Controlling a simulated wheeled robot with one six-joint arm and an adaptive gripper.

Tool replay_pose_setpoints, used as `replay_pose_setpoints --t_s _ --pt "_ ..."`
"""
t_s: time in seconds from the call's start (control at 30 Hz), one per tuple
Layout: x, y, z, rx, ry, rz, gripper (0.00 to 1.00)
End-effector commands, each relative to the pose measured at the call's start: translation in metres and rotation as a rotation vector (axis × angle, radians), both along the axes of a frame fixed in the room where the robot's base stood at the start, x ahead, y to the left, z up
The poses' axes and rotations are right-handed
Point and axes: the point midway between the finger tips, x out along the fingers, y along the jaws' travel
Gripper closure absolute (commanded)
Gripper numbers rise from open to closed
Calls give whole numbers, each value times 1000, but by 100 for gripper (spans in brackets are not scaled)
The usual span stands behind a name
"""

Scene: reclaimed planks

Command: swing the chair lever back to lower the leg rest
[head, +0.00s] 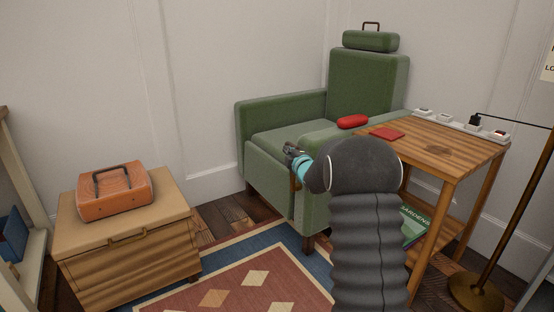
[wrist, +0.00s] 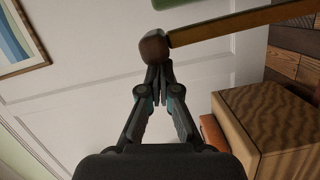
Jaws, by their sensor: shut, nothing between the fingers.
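The green armchair (head: 368,82) stands against the wall corner, its near side largely behind my arm. Its front panel (head: 267,178) looks close to upright; how far the leg rest is raised is hard to tell. The chair lever (wrist: 240,24) is a wooden bar with a dark brown knob (wrist: 155,48), seen at the top of the wrist view. In the head view only a short brown piece of it (head: 296,184) shows below my gripper (head: 290,152). In the wrist view my gripper (wrist: 159,70) is shut and empty, its fingertips at the knob, touching or nearly so.
A wooden side table (head: 445,147) with a red book (head: 387,134) and a power strip stands close right of my arm. A red case (head: 353,121) lies on the chair. A wooden chest (head: 125,245) carrying an orange toolbox (head: 115,190) stands left. The rug (head: 235,285) between is clear.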

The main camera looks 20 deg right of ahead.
Motion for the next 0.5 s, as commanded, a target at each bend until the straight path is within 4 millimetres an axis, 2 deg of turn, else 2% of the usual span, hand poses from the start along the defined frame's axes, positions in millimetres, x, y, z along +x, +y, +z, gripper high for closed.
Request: replay_pose_setpoints --t_s 0.1,0.5 --pt "2 -12 3 -1 -2 -4 100" --pt "5 -29 6 1 -3 -15 100"
